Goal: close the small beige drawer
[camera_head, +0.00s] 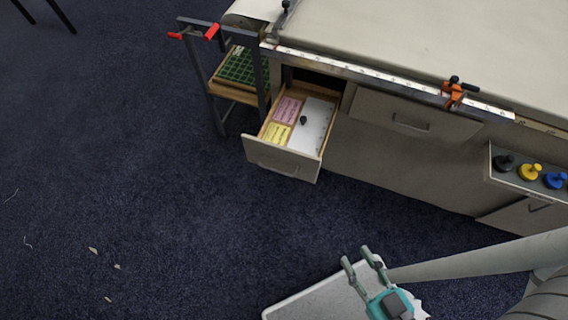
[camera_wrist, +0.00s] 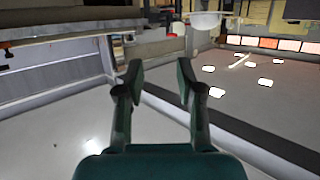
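The small beige drawer (camera_head: 281,161) stands pulled open below the left end of the cloth table in the head view. Its front panel has a handle, and inside lie pink and yellow cards, a white sheet and a small dark knob-like thing. My gripper (camera_head: 361,256) is at the lower middle of the head view, well apart from the drawer, nearer to me. In the wrist view my gripper (camera_wrist: 157,75) has its two fingers spread with nothing between them. I cannot make out the drawer in the wrist view.
The table (camera_head: 420,40) carries a metal ruler rail (camera_head: 370,76) with an orange clamp (camera_head: 455,92). A closed drawer (camera_head: 405,118) is right of the open one. A side rack with red-tipped bars (camera_head: 211,31) stands left. Dark carpet (camera_head: 150,200) in front is mostly free.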

